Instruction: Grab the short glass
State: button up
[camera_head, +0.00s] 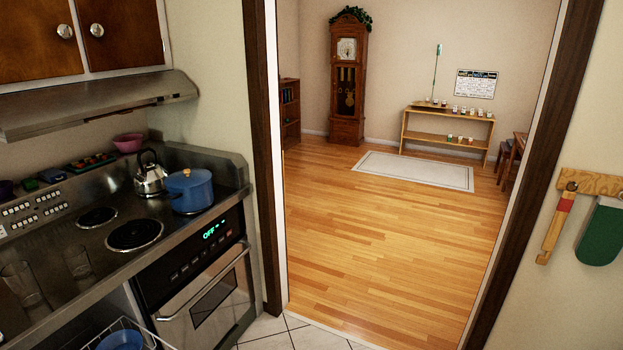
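Two clear glasses stand upright on the steel counter left of the hob coils. The smaller-looking glass (77,263) is just in front of the near coil. The other glass (22,284) is nearer the left edge and looks taller, though it is also closer to me. Both are see-through and their outlines are faint. They look empty and stand apart from each other. My gripper is not in view.
A blue pot (190,190) and a steel kettle (150,176) stand on the hob's far side. The coil (134,235) beside the glasses is bare. A wire basket (135,325) sits below the counter edge. A range hood (95,104) hangs above. The doorway floor is open.

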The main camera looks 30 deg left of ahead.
aim_at(76, 258)
jog(key=i+u, duration=0.3)
jog(key=i, duration=0.25)
jog(key=i+l+u, duration=0.1)
jog(key=i+u, duration=0.2)
jog(key=i, duration=0.25)
jog(key=i+l+u, duration=0.2)
jog(key=i+u, duration=0.15)
jog(key=i, duration=0.15)
jog(key=i+j+u, duration=0.25)
jog(key=u, duration=0.2)
jog(key=i+j+u, duration=0.1)
jog(key=i+u, duration=1)
jog(key=u, duration=0.2)
jog(key=i+l+u, duration=0.25)
jog(key=u, duration=0.2)
jog(key=i+l+u, duration=0.1)
jog(key=i+u, duration=0.15)
jog(key=i+l+u, duration=0.25)
jog(key=i, duration=0.2)
